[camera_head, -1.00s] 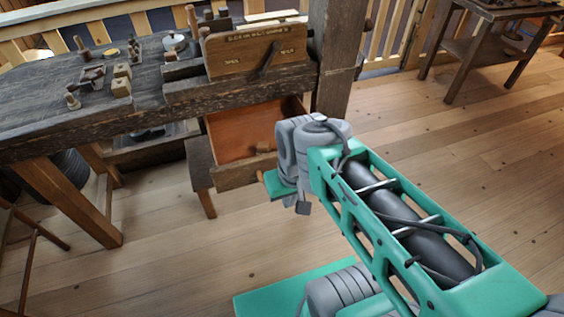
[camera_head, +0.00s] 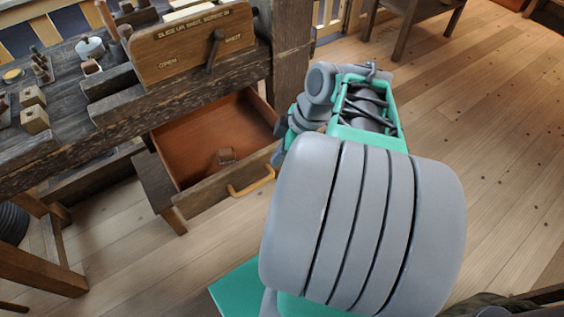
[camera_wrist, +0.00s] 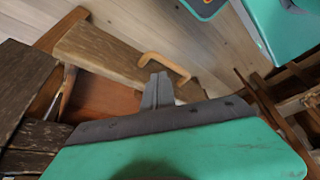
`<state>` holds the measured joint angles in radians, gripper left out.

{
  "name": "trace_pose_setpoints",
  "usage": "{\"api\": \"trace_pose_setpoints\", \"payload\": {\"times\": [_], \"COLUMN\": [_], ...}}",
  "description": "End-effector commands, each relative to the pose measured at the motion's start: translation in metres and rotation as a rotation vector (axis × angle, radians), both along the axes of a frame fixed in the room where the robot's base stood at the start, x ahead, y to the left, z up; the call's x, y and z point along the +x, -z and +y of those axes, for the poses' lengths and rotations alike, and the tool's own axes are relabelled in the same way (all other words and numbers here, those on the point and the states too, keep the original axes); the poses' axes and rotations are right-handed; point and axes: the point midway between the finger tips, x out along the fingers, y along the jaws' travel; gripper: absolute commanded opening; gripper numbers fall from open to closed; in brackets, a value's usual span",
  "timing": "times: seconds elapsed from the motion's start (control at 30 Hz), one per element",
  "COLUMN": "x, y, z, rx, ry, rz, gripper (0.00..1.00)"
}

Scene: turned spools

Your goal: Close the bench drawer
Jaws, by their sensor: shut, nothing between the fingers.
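The bench drawer (camera_head: 205,133) stands pulled out below the bench top, its reddish inside showing. Its wooden front (camera_head: 213,194) carries a pale curved bar handle (camera_head: 252,182). In the wrist view the drawer front (camera_wrist: 100,47) crosses the upper left, and the handle (camera_wrist: 166,63) arches just beyond my gripper (camera_wrist: 158,77). My gripper's fingers are together and empty, close to the drawer front by the handle. I cannot tell if they touch it. In the head view my arm hides most of the gripper, to the right of the drawer.
The bench (camera_head: 70,105) holds several small wooden pieces and a lettered board with a lever (camera_head: 197,47). A thick post (camera_head: 291,50) stands right of the drawer. Plank floor in front is clear.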

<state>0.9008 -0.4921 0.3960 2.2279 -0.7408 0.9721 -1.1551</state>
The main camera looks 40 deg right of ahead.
Motion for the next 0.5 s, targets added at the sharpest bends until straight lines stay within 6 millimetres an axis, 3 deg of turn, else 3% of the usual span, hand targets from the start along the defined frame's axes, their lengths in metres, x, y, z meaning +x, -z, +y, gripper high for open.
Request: {"api": "trace_pose_setpoints", "payload": {"times": [0.03,0.2,0.33,0.5], "x": [-0.009,-0.038,-0.051,-0.047], "y": [0.009,0.007,0.004,0.012], "z": [-0.021,-0.062,-0.074,-0.070], "rx": [0.003,-0.056,-0.105,-0.116], "ry": [-0.067,-0.347,-0.451,-0.481], "rz": [-0.067,-0.322,-0.424,-0.445], "gripper": [0.00,0.00,0.00,0.00]}}
